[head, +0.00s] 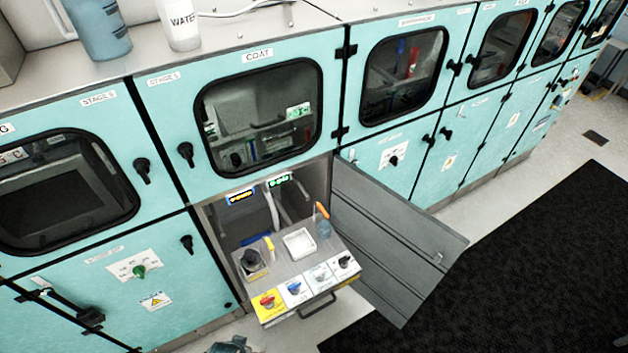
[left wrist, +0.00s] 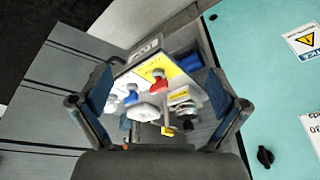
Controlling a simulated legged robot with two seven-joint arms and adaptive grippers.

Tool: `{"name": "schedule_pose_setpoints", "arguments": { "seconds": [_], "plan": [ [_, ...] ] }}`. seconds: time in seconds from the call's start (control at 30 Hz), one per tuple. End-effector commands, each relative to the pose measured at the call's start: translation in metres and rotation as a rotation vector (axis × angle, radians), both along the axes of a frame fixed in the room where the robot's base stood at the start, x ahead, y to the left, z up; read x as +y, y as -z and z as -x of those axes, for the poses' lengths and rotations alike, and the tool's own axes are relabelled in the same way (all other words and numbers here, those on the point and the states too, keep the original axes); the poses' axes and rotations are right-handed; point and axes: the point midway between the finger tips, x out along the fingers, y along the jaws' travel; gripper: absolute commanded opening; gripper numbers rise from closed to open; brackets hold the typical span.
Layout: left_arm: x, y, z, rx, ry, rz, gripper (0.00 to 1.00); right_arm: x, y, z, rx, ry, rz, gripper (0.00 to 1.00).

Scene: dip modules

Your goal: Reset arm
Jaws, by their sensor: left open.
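My left gripper (left wrist: 165,98) is open in the left wrist view, its two blue-padded fingers spread wide with nothing held between them. Beyond and between the fingers is the pulled-out control drawer (head: 287,272), seen in the head view below the COAT window. Its front carries a red knob on yellow (head: 268,301), a blue knob (head: 294,287), and further knobs to the right. A dark gripper part (head: 230,346) shows at the bottom edge of the head view, below and left of the drawer. My right gripper is in neither view.
A grey door (head: 395,240) hangs open to the right of the drawer. On the drawer are a white tray (head: 299,243), a black round item (head: 251,260) and a small bottle (head: 324,229). Teal cabinets line the wall. A black mat (head: 530,250) covers open floor on the right.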

Motion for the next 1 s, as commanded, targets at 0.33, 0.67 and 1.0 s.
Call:
{"name": "schedule_pose_setpoints", "arguments": {
  "seconds": [0.33,0.67,1.0],
  "plan": [
    [-0.003,0.125,0.000,0.052,0.008,-0.001,0.98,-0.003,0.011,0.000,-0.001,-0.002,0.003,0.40],
    [0.008,0.323,0.078,0.138,0.024,-0.010,0.98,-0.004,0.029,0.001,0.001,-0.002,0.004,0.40],
    [0.029,0.414,0.192,0.197,0.040,-0.019,0.98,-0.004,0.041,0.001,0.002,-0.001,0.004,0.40]
  ]
}}
